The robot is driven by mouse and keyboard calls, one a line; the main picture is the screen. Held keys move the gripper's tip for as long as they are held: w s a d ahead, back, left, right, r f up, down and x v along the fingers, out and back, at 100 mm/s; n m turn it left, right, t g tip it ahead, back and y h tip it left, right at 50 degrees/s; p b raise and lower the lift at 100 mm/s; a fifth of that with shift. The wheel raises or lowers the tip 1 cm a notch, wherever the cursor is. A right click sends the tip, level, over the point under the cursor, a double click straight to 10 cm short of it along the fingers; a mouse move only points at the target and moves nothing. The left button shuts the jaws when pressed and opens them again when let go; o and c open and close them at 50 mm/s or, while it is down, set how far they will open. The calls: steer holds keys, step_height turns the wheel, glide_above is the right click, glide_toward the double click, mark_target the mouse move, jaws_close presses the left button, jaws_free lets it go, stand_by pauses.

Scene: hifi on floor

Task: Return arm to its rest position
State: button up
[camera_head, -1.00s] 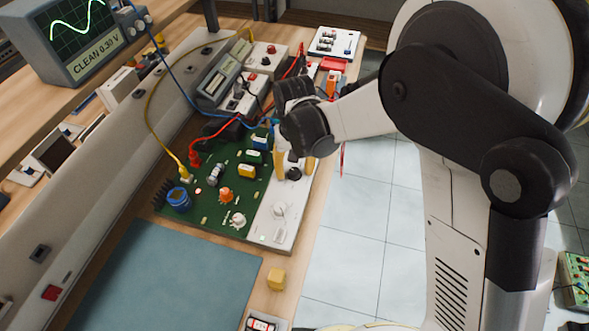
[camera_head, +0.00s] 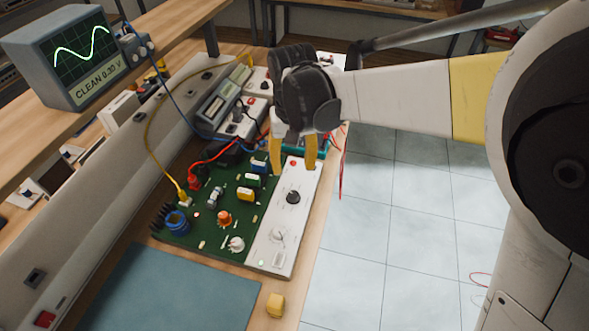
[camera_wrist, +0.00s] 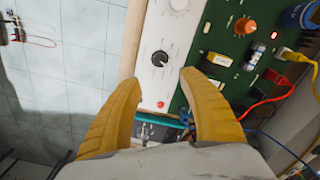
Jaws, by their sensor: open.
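My gripper (camera_head: 293,158) has two yellow fingers spread apart with nothing between them. In the head view it hangs above the far end of the white control panel (camera_head: 282,222) beside the green circuit board (camera_head: 205,228). In the wrist view my gripper (camera_wrist: 163,88) is open over the white panel (camera_wrist: 166,32), with a black knob (camera_wrist: 160,58) and a small red button (camera_wrist: 160,104) showing between and below the fingers. My arm reaches in from the right, over the bench edge and the tiled floor. Part of the bench behind my gripper is hidden.
An oscilloscope (camera_head: 78,55) reading "CLEAN 0.33 V" stands on the shelf at upper left. Red, yellow and blue cables run to the board. A blue mat (camera_head: 165,292) and a yellow block (camera_head: 275,305) lie in front.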

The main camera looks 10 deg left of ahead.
steer(key=shift+r, duration=0.1)
stand_by(0.4)
steer(key=d+r+m+t, duration=0.1)
steer(key=d+r+t, duration=0.1)
steer(key=d+r, duration=0.5)
steer(key=s+d+m+t, duration=0.1)
steer(key=s+d+t, duration=0.1)
steer(key=s+d, duration=0.4)
steer(key=s+d+m+t, duration=0.2)
steer(key=s+d, duration=0.4)
steer(key=d, duration=1)
steer(key=shift+d+r+t, duration=0.2)
steer(key=shift+d+t, duration=0.05)
steer(key=shift+t, duration=0.35)
